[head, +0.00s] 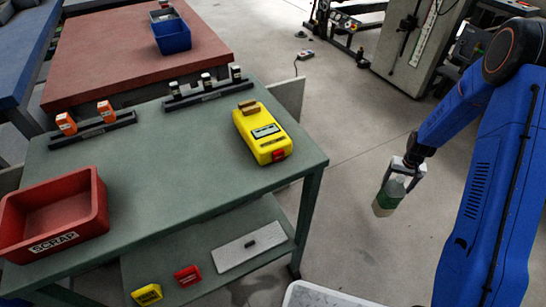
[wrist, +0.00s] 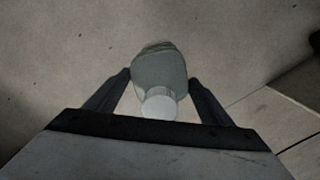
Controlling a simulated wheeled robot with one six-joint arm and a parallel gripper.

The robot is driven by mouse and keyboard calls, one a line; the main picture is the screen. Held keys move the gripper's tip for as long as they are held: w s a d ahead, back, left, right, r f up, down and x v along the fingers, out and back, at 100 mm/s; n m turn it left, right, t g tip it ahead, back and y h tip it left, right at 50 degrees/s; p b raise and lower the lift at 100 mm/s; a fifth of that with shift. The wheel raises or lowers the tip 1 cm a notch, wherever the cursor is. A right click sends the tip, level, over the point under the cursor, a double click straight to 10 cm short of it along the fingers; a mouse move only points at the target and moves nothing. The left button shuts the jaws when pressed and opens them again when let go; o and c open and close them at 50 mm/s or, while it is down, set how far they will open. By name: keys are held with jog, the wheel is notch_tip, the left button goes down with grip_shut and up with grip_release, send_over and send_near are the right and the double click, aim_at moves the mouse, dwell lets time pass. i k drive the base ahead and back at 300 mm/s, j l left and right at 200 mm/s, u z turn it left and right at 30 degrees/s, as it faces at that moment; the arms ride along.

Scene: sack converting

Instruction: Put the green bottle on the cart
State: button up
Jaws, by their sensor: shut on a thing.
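The green bottle (head: 386,199) has a green lower part and a paler upper part, and hangs in the air over the floor at right of the green table. My gripper (head: 407,172) is shut on it near its top. In the wrist view, the bottle (wrist: 160,66) shows its white cap toward the camera, between the two dark fingers of my gripper (wrist: 159,84). A white-rimmed surface (head: 310,294) is cut off at the bottom edge of the head view; I cannot tell whether it is the cart.
The green table (head: 190,170) bears a red scrap bin (head: 95,205), a yellow device (head: 262,130) and two racks. Its lower shelf holds a grey plate (head: 249,247) and small yellow and red items. Open floor (head: 340,165) lies between table and bottle.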

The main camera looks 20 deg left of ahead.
aim_at(169, 175)
jog(key=u, duration=0.9)
